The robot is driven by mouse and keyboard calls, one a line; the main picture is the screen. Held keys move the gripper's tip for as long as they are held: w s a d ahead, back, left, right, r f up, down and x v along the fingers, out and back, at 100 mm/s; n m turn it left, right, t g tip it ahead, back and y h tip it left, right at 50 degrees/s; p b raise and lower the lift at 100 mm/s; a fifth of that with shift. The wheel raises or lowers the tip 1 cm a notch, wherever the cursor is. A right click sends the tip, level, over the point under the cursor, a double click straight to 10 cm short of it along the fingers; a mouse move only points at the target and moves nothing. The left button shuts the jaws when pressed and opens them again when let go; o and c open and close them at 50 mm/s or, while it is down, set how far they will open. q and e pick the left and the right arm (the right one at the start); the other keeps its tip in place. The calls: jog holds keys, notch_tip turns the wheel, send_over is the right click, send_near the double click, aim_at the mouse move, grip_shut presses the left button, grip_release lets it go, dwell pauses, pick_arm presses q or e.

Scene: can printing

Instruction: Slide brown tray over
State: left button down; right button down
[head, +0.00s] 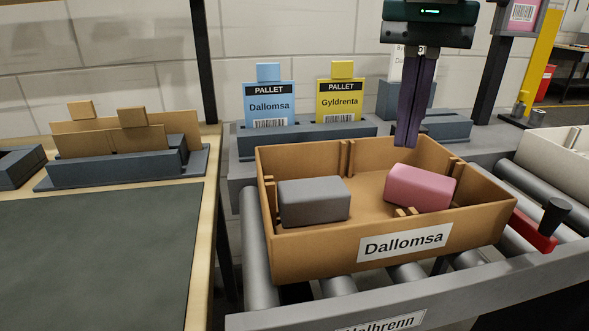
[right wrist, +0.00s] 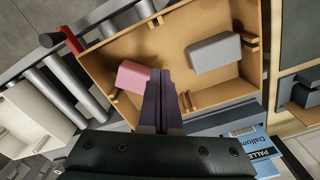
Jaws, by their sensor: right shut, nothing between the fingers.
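The brown tray (head: 310,250) labelled "Dallomsa" sits on the roller conveyor (head: 258,250). It holds a grey block (head: 314,203) on the left and a pink block (head: 420,187) on the right. In the right wrist view the tray (right wrist: 205,25) fills the upper middle, with the pink block (right wrist: 133,77) and grey block (right wrist: 214,53) inside. My right gripper (head: 406,140) points down at the tray's far wall, fingers together and empty. Whether it touches the wall is unclear. Its fingers also show in the right wrist view (right wrist: 160,75). My left gripper is not in view.
A red lever (head: 533,231) with a black knob stands right of the tray. Blue (head: 269,104) and yellow (head: 340,102) pallet cards stand in a holder behind. A pale tray (head: 560,150) is at the far right. A table with a dark mat (head: 100,250) lies left.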

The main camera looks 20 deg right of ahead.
notch_tip(320, 180, down, 8)
jog(key=shift+s+r, duration=0.1)
jog(key=shift+r, duration=0.1)
jog(key=shift+s+a+r+p, duration=0.15)
jog(key=shift+s+a+p, duration=0.35)
jog(key=shift+s+a, duration=0.9)
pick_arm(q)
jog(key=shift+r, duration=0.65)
